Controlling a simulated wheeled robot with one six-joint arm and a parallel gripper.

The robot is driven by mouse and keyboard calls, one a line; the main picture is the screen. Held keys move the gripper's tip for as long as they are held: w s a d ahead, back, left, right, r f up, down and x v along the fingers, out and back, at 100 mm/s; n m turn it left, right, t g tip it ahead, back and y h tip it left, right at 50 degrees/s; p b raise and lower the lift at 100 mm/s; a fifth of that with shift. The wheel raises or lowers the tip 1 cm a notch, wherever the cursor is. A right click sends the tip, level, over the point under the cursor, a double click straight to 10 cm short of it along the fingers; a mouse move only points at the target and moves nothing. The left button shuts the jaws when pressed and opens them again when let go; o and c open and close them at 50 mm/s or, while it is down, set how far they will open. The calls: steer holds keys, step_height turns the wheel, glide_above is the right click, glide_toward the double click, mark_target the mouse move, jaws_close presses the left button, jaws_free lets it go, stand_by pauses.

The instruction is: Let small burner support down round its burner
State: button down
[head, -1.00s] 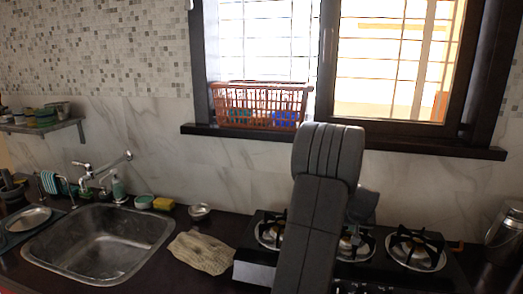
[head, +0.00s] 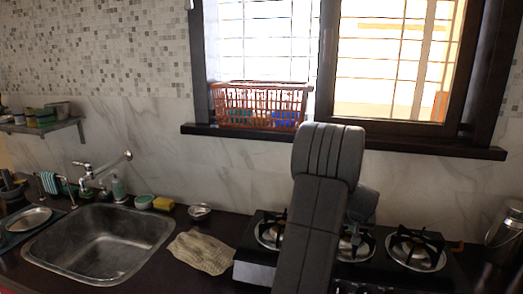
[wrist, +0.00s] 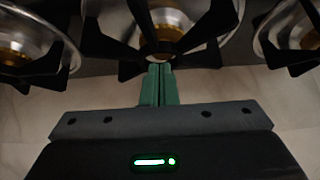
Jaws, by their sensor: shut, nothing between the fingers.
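The small burner support (wrist: 212,22) is a black, pronged stand at the top middle of the wrist view. It lies over the middle burner (wrist: 165,33), whose brass-coloured centre and shiny bowl show between the prongs. I cannot tell whether it sits fully down round the burner. My gripper (wrist: 160,68) has green fingers pressed together with nothing between them. Its tips are at the near edge of the support in the picture; whether they touch it is unclear. In the head view my arm hides the gripper and much of the middle burner.
The black stove (head: 255,272) has a left burner (head: 269,234) and a right burner (head: 416,252), each with a black support. A cloth (head: 201,252) lies left of the stove, then the sink (head: 98,245). A metal canister (head: 505,226) stands at the right. The tiled wall is close behind.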

steer(key=shift+s+f+b, duration=0.1)
steer(key=shift+f+b, duration=0.7)
steer(key=shift+f, duration=0.1)
stand_by(1.0)
steer(key=shift+r+p, duration=1.2)
steer(key=shift+r, duration=1.4)
steer(key=shift+r, duration=0.1)
steer(key=b+v, duration=0.2)
steer(key=v, duration=1.1)
steer(key=shift+s+r+b, duration=0.15)
steer(key=shift+r+b, duration=0.1)
steer(key=shift+b, duration=0.1)
steer(key=shift+f, duration=0.1)
steer(key=p+x, duration=0.2)
steer(key=x, duration=1.1)
steer(key=shift+w+f+p, duration=0.15)
steer(key=shift+w+p, duration=0.05)
steer(key=shift+p, duration=0.15)
steer(key=shift+f, duration=0.5)
